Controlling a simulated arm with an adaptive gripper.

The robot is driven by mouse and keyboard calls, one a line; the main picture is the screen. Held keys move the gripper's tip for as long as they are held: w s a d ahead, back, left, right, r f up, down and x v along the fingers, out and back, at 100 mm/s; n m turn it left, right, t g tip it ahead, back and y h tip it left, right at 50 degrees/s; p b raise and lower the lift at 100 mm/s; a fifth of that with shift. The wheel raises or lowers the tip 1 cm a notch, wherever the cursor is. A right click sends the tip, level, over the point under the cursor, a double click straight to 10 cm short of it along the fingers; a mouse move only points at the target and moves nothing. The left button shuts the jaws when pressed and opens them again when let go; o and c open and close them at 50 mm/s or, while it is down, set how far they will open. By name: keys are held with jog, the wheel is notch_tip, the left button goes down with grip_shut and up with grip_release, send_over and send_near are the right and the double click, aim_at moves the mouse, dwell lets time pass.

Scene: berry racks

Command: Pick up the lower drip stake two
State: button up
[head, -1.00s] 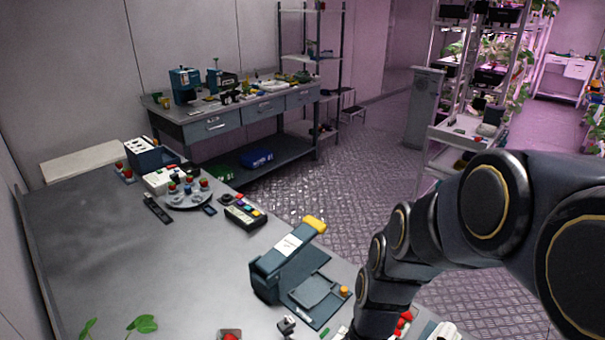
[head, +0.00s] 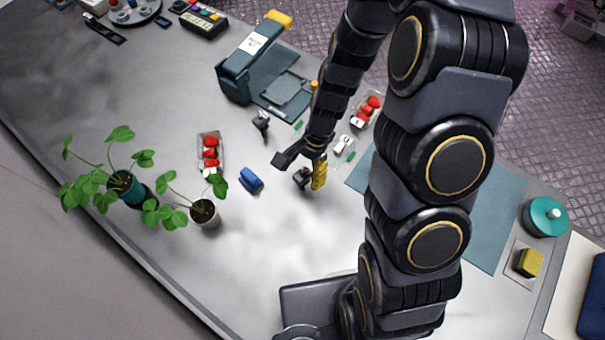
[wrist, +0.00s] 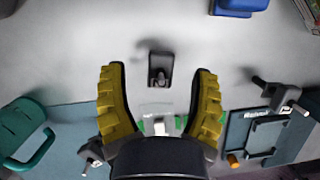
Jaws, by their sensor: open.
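A small dark piece with an upright stem, which looks like the lower drip stake (head: 301,178), sits on the grey table beside my gripper (head: 319,172) in the head view. Only one finger shows clearly in the head view.
A blue clip-like object (head: 251,180) and strawberry tray (head: 210,152) lie to the left, with potted plants (head: 122,184) beyond. A clear packet with green bits (wrist: 157,117) lies near the gripper's base. A blue mat (head: 490,220) lies right.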

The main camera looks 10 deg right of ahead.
aim_at(303, 174)
jog(key=shift+x, duration=2)
jog(key=shift+w+d, duration=0.1)
jog(key=c, duration=0.9)
jog(key=shift+c, duration=0.2)
